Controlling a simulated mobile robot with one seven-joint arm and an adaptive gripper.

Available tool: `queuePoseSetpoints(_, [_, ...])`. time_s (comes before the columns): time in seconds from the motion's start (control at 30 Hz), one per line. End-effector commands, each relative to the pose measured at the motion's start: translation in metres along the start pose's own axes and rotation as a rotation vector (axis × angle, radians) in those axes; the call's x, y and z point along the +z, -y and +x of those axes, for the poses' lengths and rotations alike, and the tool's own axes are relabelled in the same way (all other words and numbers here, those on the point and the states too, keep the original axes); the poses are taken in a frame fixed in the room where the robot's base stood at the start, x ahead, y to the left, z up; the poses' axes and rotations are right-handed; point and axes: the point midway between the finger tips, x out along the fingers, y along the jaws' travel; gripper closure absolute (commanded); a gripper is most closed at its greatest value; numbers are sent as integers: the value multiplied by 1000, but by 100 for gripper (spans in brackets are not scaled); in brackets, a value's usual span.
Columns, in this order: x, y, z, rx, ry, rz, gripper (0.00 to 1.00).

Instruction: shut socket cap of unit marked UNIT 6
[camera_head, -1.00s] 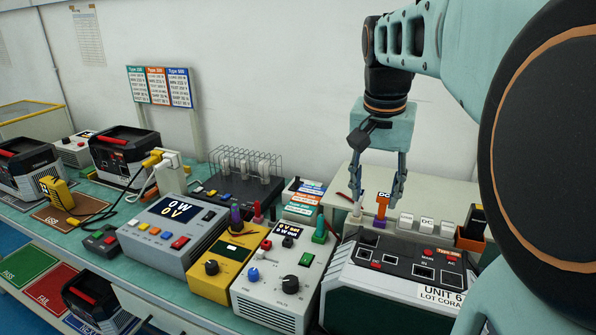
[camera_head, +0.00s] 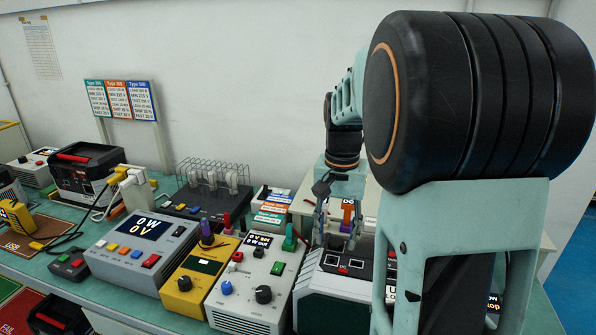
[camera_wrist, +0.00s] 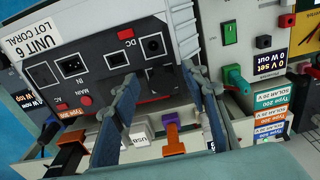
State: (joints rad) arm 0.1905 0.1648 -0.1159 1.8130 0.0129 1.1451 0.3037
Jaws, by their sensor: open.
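The unit marked UNIT 6 (camera_wrist: 27,42) has a dark panel with several sockets and a red DC button. In the head view the unit (camera_head: 335,290) is partly hidden behind my arm. My gripper (camera_wrist: 163,76) is open and empty, its two blue fingers over the panel's rear edge near the DC sockets. A dark square piece (camera_wrist: 160,82), possibly the socket cap, lies between the fingertips; I cannot tell its exact position or whether it is touched. In the head view my gripper (camera_head: 337,238) is low over the unit's back part.
Behind the unit, a holder carries a white USB plug (camera_wrist: 142,132), a purple-and-orange plug (camera_wrist: 172,138) and other connectors, close to my fingers. A grey-white instrument (camera_head: 253,288) with knobs stands left of the unit. A card stack (camera_head: 272,208) stands behind it.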

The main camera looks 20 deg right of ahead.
Motion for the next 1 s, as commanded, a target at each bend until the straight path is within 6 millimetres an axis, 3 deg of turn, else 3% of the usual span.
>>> queuePoseSetpoints(0.5, [-3, 0, -90, -2, 19, -1, 59])
queuePoseSetpoints(0.7, [-3, 0, -106, -1, 21, -1, 59])
queuePoseSetpoints(1.0, [-3, 0, -108, -1, 21, 0, 59])
